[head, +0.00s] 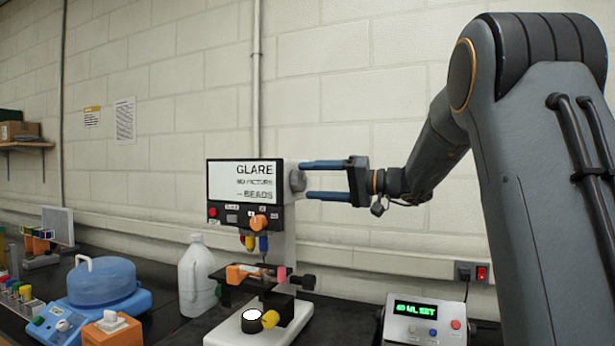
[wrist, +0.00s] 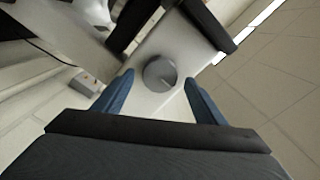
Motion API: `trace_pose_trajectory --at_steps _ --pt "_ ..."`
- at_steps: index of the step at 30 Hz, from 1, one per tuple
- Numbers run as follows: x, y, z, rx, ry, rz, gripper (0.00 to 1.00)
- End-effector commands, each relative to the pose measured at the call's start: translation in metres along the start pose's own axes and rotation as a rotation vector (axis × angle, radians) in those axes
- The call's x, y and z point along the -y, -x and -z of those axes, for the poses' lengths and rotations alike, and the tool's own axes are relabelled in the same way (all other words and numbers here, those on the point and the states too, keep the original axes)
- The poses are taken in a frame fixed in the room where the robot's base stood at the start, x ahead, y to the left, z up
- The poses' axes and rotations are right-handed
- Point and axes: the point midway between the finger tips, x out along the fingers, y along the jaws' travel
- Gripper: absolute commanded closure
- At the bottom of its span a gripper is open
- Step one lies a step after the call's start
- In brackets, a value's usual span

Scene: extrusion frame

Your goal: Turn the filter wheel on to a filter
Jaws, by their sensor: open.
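A microscope-like instrument (head: 291,235) stands on the bench with a screen (head: 241,183) reading "GLARE", "NO PICTURE" and "BEADS". A round grey knob (head: 297,180) is on the right side of its head, and it looks like the filter wheel. My gripper (head: 305,181) is open, with blue fingers pointing left, one above and one below the knob. In the wrist view my gripper (wrist: 160,80) has its fingertips on either side of the knob, with gaps visible. I cannot tell whether the tips reach past its face.
Below the screen are an orange knob (head: 258,222) and buttons. A white jug (head: 197,275) and a blue-lidded device (head: 101,283) stand to the left. A control box (head: 424,318) with a green display stands to the right. The wall behind is bare near my gripper.

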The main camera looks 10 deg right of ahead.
Motion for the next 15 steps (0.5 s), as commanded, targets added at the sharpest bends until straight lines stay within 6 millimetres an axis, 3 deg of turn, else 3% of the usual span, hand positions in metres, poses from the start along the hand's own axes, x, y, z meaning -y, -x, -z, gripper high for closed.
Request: trace_pose_trajectory --at_steps 6,15 --pt "0.001 -0.019 0.001 -0.002 0.001 -0.001 0.35" --pt "-0.001 -0.02 0.002 -0.005 0.001 -0.003 0.35"
